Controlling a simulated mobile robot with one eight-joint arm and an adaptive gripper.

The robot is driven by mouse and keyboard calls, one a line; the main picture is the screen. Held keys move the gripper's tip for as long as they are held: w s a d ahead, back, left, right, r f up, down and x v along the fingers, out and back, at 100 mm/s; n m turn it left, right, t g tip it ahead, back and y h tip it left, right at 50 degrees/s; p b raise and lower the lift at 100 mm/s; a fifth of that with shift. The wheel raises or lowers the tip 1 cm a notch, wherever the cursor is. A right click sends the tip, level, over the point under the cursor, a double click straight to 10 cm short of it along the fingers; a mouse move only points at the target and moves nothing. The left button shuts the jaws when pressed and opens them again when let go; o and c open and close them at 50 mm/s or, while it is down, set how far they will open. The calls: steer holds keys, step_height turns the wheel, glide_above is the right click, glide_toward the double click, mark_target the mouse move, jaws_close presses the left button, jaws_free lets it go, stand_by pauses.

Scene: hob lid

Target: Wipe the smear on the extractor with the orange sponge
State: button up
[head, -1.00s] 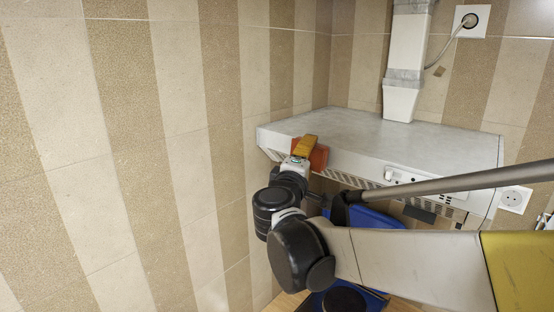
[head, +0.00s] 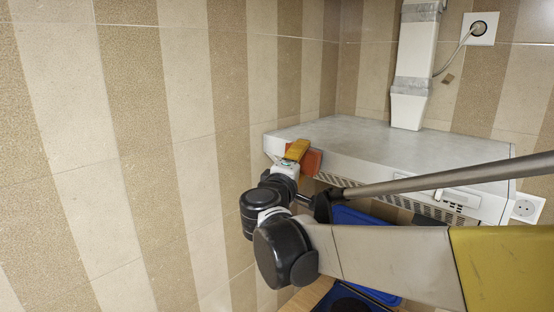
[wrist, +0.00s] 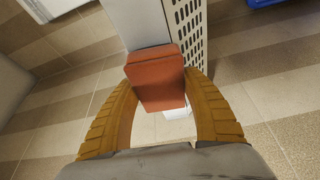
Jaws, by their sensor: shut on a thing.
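The orange sponge (head: 312,161) is a reddish-orange block at the front left edge of the extractor's body. My gripper (head: 298,151) is shut on it. In the wrist view the yellow fingers of my gripper (wrist: 162,100) hold the sponge (wrist: 157,78) from both sides. The extractor (head: 400,145) is a white-grey box hood with a pale flat top and a perforated grille along its lower front. The sponge overlaps its front face; I cannot tell whether they touch. In the wrist view the extractor's grille (wrist: 188,28) lies just beyond the sponge. I cannot make out a smear.
A white duct (head: 412,70) rises from the extractor's top. A striped tiled wall (head: 150,160) fills the left side. A blue object (head: 360,216) lies below the hood. Sockets (head: 481,27) and (head: 526,208) are on the back wall.

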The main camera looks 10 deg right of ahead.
steer(key=shift+s+a, duration=0.8)
steer(key=shift+a, duration=0.3)
steer(key=shift+s+a, duration=0.8)
steer(key=shift+a, duration=0.25)
steer(key=shift+s+a, duration=0.45)
steer(key=shift+a, duration=0.15)
steer(key=shift+s+a, duration=0.4)
steer(key=shift+a, duration=0.2)
